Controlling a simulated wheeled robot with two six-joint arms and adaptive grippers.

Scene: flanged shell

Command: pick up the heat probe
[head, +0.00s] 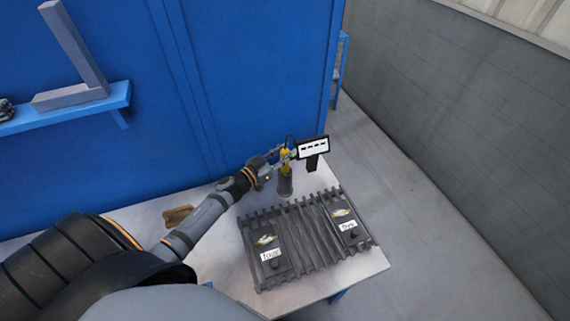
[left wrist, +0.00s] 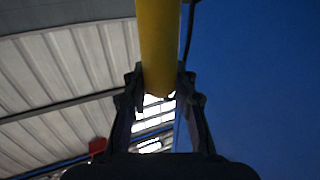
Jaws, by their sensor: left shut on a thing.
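The heat probe is a yellow-handled tool (head: 286,158) in the head view. My left gripper (head: 281,161) is shut on it near the far edge of the table. In the left wrist view the yellow handle (left wrist: 159,45) runs down between the two fingers of the left gripper (left wrist: 160,88), with a dark cord beside it. A grey cylindrical holder (head: 285,186) is directly below the handle in the head view; I cannot tell whether the probe's lower end is inside it. My right gripper is not in view.
A display with a white face (head: 313,148) stands right of the gripper. A ribbed dark grey part with two labelled plates (head: 308,240) lies on the pale table (head: 347,275). A wooden piece (head: 177,215) lies left. A blue wall (head: 240,70) is close behind.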

